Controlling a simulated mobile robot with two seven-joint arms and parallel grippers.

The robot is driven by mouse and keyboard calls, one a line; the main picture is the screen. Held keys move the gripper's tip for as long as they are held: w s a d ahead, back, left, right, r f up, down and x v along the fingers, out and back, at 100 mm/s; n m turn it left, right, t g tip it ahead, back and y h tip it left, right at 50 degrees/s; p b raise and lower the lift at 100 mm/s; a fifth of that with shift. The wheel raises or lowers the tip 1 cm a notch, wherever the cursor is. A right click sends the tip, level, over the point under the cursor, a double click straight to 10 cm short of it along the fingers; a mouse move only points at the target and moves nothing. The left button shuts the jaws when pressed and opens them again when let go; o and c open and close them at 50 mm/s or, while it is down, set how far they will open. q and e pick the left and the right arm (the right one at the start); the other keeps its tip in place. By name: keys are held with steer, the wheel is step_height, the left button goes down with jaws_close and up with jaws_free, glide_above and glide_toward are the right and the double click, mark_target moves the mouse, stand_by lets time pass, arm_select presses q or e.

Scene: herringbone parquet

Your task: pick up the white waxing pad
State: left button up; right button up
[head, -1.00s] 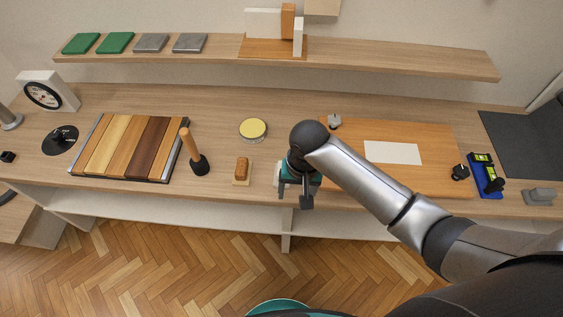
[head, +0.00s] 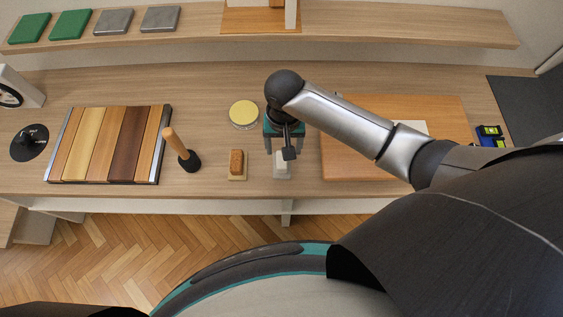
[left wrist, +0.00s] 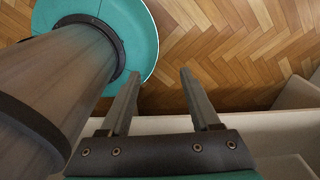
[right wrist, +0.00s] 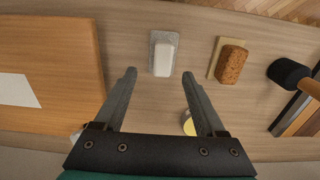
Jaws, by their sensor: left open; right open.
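The white waxing pad (right wrist: 165,55) is a white block on a light grey speckled base, lying on the bench. In the head view the pad (head: 282,165) shows just in front of my right gripper (head: 287,150), partly covered by it. In the right wrist view my right gripper (right wrist: 159,77) is open and empty; the pad appears just beyond the gap between its fingertips. I cannot tell the height left between them. My left gripper (left wrist: 160,76) is open and empty over the parquet floor, beside my own base; it is not seen in the head view.
A brown brush-like block (right wrist: 231,64) on a tan base stands close beside the pad. A yellow-topped round tin (head: 244,114), a wooden-handled tool (head: 183,150) and a striped wood panel (head: 108,145) are farther left. An orange-brown board (head: 345,160) lies right of the pad.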

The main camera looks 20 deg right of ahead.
mark_target(282, 160)
steer(key=shift+f, duration=1.2)
steer(key=f, duration=0.1)
steer(key=f+b, duration=0.1)
steer(key=f, duration=0.1)
steer(key=f+b, duration=0.1)
steer(key=shift+a+f, duration=0.25)
steer(key=shift+f, duration=0.25)
arm_select(q)
steer(key=shift+w+f, duration=1)
steer(key=shift+f, duration=0.1)
steer(key=shift+s+a, duration=0.1)
arm_select(e)
steer(key=c, duration=0.3)
arm_select(q)
steer(key=shift+s, duration=0.15)
arm_select(e)
jaws_close()
